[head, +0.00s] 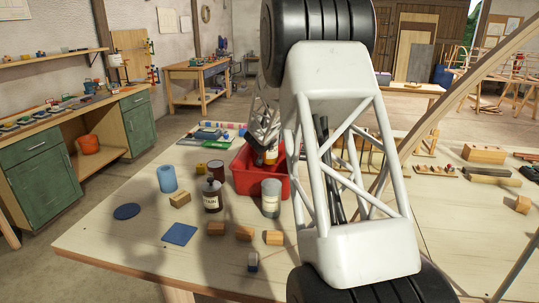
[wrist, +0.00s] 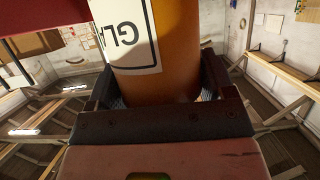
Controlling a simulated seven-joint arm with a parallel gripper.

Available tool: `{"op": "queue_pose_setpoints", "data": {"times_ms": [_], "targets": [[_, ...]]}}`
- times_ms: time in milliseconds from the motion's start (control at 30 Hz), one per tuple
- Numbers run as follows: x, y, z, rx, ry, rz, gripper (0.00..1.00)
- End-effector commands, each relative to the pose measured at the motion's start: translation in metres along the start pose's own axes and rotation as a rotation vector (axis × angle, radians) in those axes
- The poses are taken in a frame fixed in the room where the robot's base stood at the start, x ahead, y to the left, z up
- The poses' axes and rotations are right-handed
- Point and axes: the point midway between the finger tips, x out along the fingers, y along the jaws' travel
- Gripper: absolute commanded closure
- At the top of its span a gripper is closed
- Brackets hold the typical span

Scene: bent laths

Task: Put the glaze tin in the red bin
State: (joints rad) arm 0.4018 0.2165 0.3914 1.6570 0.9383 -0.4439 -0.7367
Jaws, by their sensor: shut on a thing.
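The glaze tin (wrist: 180,60) is an orange-brown cylinder with a white label reading "GLA". In the wrist view it sits between the two dark fingers of my gripper (wrist: 160,88), which is shut on it. In the head view the tin (head: 271,156) shows as a small orange patch beside my gripper (head: 264,143), at the red bin (head: 247,183). The tin overlaps the bin's opening there; I cannot tell how deep it is. My white arm link hides the bin's right side. A dark red surface (wrist: 14,18), probably the bin, shows at the wrist view's upper left.
A grey tin (head: 271,200) stands right in front of the bin. A dark stain tin (head: 212,196), a maroon tin (head: 216,169) and a blue cup (head: 167,179) stand left of it. Several wooden blocks (head: 244,233) lie nearer.

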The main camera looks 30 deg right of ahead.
Motion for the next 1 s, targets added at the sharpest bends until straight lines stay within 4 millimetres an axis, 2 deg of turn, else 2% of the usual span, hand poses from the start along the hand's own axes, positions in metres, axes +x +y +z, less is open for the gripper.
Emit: {"op": "queue_pose_setpoints", "data": {"times_ms": [100, 233, 700, 1000], "targets": [[0.007, 0.000, 0.016, -0.002, -0.001, 0.000, 0.79], [0.011, 0.000, 0.027, -0.001, 0.000, 0.000, 0.79], [0.014, 0.000, 0.033, 0.001, 0.001, 0.000, 0.79], [0.025, 0.000, 0.059, -0.001, 0.000, 0.000, 0.79]]}}
